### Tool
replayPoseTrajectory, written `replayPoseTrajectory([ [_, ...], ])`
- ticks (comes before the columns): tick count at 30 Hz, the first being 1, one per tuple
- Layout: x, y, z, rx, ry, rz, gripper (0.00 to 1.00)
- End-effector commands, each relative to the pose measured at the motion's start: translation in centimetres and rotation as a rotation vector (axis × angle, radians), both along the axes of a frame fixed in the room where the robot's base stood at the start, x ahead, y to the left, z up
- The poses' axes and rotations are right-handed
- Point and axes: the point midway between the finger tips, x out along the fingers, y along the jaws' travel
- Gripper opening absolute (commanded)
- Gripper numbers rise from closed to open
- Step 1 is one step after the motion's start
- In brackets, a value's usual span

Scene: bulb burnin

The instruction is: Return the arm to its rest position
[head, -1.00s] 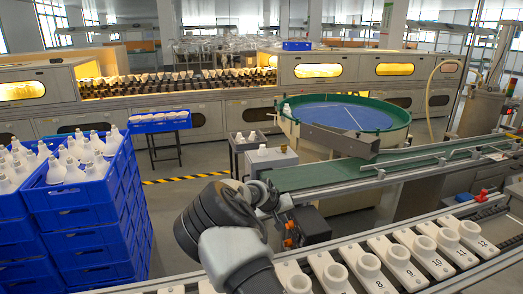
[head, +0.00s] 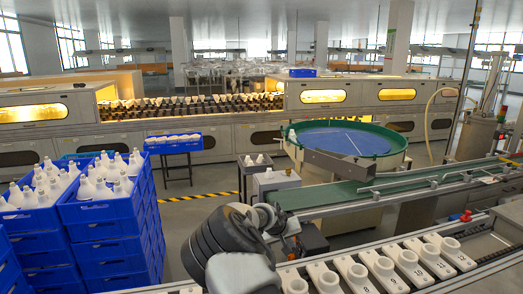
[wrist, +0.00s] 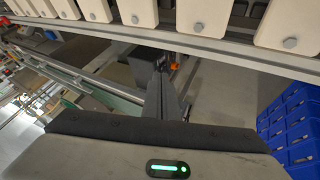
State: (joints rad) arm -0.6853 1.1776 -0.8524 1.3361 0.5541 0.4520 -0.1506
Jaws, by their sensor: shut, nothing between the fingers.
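My arm (head: 225,245) is folded low at the front middle of the head view. My gripper (head: 277,219) is at its far end, partly hidden by the wrist, in front of the green conveyor. In the wrist view, the dark fingers (wrist: 162,92) are together with nothing between them. The gripper hangs over open floor, beside the row of white numbered holders (wrist: 135,12), and touches nothing that I can see.
Stacked blue crates (head: 105,215) of white bulbs stand at the left. A green conveyor (head: 340,192) and a round blue-topped table (head: 345,140) lie beyond the arm. The numbered holder rail (head: 405,262) runs along the front right. Floor (head: 190,212) is clear between crates and conveyor.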

Motion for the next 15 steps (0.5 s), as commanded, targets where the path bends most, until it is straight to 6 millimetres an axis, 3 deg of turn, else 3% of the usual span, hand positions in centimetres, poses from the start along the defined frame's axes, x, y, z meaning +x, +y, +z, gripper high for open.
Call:
replayPoseTrajectory([
  [2,0.0,-0.1,0.1,0.002,-0.001,-0.002,0.00],
  [3,-0.5,-0.9,1.9,0.032,0.001,-0.028,0.00],
  [11,-4.3,-3.2,8.0,0.185,0.042,-0.132,0.00],
  [15,-7.5,-4.0,12.4,0.290,0.065,-0.177,0.00],
])
